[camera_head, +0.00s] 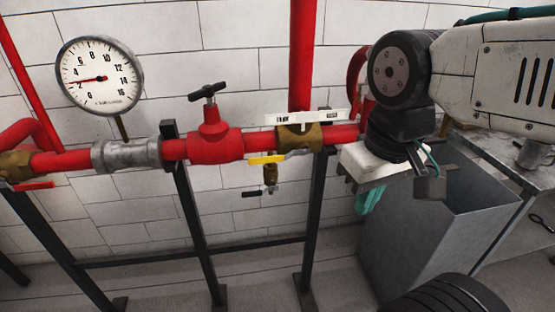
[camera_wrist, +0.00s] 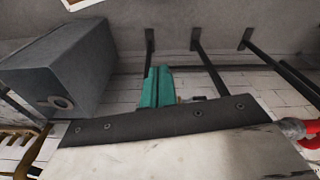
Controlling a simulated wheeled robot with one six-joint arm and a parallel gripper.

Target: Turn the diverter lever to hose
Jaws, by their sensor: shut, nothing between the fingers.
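The diverter is a brass valve (camera_head: 300,137) in the red pipe, with a yellow lever (camera_head: 266,158) at its lower left. The lever lies roughly level and points left. A white label plate (camera_head: 306,117) sits above the valve; its words are too small to read surely. My gripper (camera_head: 368,201) has teal fingers and points down, to the right of and below the valve, apart from the lever. In the wrist view its fingers (camera_wrist: 157,87) are together and empty. The lever does not show in the wrist view.
A red valve with a black T-handle (camera_head: 208,92) stands left of the diverter, and a pressure gauge (camera_head: 100,75) farther left. A small brass drain tap (camera_head: 270,178) hangs below. Black frame posts (camera_head: 190,215) carry the pipe. A grey metal bin (camera_head: 420,240) stands below my arm.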

